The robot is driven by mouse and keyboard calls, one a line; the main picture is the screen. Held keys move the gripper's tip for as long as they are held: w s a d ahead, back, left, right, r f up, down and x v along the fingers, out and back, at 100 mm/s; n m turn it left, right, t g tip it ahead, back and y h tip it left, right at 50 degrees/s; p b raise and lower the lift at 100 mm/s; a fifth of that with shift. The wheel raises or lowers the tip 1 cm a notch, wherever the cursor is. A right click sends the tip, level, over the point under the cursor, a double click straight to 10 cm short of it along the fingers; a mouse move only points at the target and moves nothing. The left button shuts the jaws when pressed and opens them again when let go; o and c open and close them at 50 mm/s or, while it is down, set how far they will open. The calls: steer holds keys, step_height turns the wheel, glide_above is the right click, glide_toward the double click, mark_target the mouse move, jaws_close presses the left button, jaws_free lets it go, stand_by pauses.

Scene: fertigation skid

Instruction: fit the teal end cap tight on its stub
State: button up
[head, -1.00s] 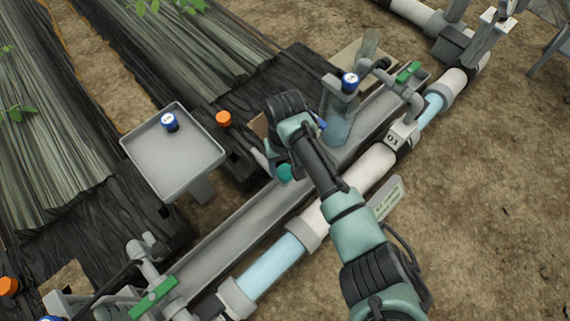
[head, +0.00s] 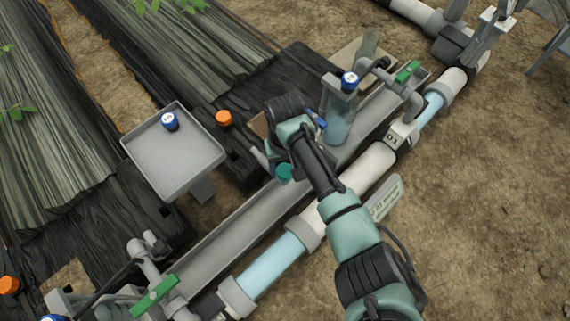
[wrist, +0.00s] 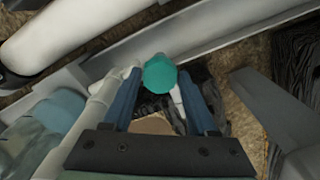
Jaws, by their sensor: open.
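The teal end cap (wrist: 160,73) shows in the wrist view between the tips of my gripper's two blue fingers (wrist: 160,76), with gaps on both sides. My gripper is open and not clamped on it. A pale piece (wrist: 177,96) shows just below the cap; I cannot tell if it is the stub, or how tightly the cap sits. In the head view the teal cap (head: 284,172) is beside my wrist, above the grey channel. My fingers are mostly hidden there behind my arm.
A white pipe (wrist: 100,105) runs close along the left finger. A grey tray (head: 172,155) holds a blue-topped cap (head: 169,122). An orange cap (head: 223,118) lies near the bed edge. A clear blue-lidded vessel (head: 340,112) stands right of my wrist. The main pipe (head: 358,172) passes under my arm.

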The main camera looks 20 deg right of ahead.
steer(key=c, duration=0.5)
steer(key=shift+r+m+p, duration=0.15)
steer(key=shift+m+p, duration=0.25)
steer(key=shift+p, duration=0.15)
steer(key=shift+c, duration=0.2)
steer(key=shift+m+p, duration=0.7)
steer(key=shift+m, duration=0.4)
steer(key=shift+f, duration=0.25)
